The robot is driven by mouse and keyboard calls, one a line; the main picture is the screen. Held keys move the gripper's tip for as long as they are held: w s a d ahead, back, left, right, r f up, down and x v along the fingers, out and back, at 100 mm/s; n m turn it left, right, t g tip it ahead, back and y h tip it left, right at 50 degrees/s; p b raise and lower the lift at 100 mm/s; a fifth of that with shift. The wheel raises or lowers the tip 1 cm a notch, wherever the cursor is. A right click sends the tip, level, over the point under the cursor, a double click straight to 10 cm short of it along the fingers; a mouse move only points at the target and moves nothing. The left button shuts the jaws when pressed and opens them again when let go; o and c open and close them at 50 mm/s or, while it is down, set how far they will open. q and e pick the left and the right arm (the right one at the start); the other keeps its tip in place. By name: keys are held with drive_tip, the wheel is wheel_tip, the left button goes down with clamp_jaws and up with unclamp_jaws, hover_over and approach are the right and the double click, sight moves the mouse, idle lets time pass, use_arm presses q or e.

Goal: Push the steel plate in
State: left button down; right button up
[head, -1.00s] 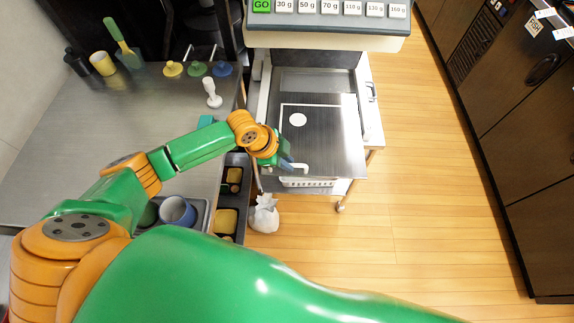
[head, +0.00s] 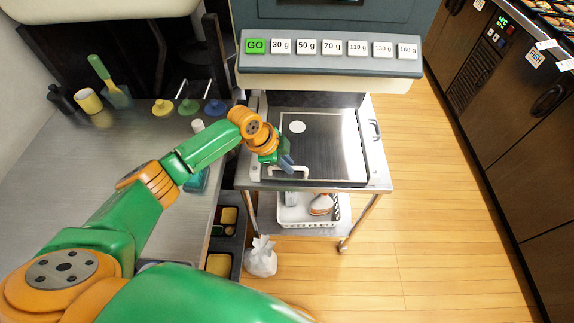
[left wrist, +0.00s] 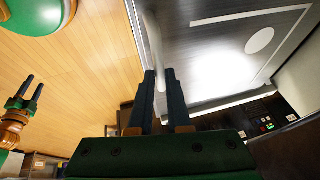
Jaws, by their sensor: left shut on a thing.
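The steel plate (head: 335,150) is a flat brushed sheet with a white outline and a white round spot. It lies under the front of the machine on the cart top, its front edge near the cart's front edge. A pale bar handle (head: 298,174) is at its front left. My left gripper (head: 287,164) is shut on this handle. In the left wrist view the handle (left wrist: 154,45) runs between the dark fingers (left wrist: 162,76), with the plate (left wrist: 215,65) beyond. My right gripper (left wrist: 30,88) shows small at the left there, fingers apart and empty.
The machine's button panel (head: 330,51) overhangs the plate's back. A white basket (head: 295,214) sits on the cart's lower shelf, and a white bag (head: 261,257) stands on the floor. A steel counter (head: 90,180) is at left. The wooden floor at right is clear.

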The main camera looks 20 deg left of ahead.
use_arm(q)
drive_tip(key=shift+w+r, duration=0.1)
drive_tip(key=shift+w, duration=0.05)
drive_tip(key=c, duration=0.9)
unclamp_jaws()
drive_tip(key=shift+o, duration=0.2)
drive_tip(key=shift+w, duration=0.15)
drive_tip(key=v, duration=0.7)
